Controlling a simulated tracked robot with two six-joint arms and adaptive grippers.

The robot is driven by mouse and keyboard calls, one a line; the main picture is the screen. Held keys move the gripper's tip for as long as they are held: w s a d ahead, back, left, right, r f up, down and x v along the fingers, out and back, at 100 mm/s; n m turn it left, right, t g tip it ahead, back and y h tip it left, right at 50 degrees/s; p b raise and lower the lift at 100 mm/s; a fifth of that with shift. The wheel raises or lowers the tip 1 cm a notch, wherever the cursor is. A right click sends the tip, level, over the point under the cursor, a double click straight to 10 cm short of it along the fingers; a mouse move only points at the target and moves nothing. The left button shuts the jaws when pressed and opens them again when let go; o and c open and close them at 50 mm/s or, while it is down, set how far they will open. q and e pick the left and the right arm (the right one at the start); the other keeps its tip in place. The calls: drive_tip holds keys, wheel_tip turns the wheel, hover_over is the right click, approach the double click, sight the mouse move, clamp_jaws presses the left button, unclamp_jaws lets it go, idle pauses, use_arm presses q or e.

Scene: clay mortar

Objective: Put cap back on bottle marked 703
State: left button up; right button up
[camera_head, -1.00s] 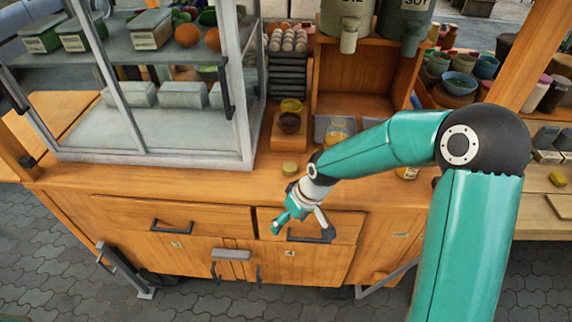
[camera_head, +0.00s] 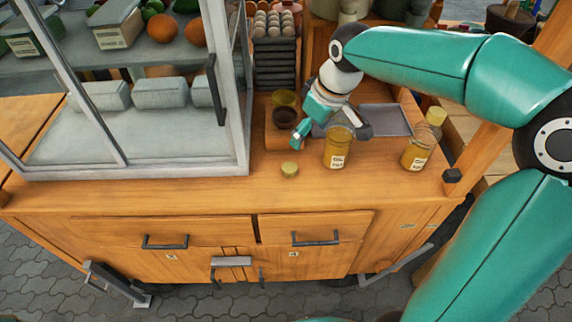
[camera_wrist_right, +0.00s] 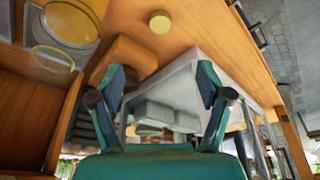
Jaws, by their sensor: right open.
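A small yellow round cap (camera_head: 289,169) lies alone on the wooden counter, left of the bottles. It also shows at the top of the right wrist view (camera_wrist_right: 160,22). A glass bottle (camera_head: 338,152) with amber contents and a white label stands upright and looks uncapped. A second labelled bottle (camera_head: 416,154) to its right wears a yellow cap. The label numbers are too small to read. My right gripper (camera_head: 328,136) is open and empty, close to the uncapped bottle and apart from the cap; its spread fingers (camera_wrist_right: 160,85) show in the wrist view. My left gripper is out of view.
A glass display case (camera_head: 235,120) stands left of the cap. The counter front is clear.

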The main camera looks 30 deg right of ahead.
hover_over(290, 167)
drive_tip(key=s, duration=0.2)
wheel_tip(290, 167, down, 11)
drive_tip(key=shift+w+f, duration=0.15)
drive_tip(key=shift+p+x, duration=0.35)
drive_tip(key=shift+x, duration=2.25)
drive_tip(key=shift+d, duration=0.2)
drive_tip(key=c, duration=0.8)
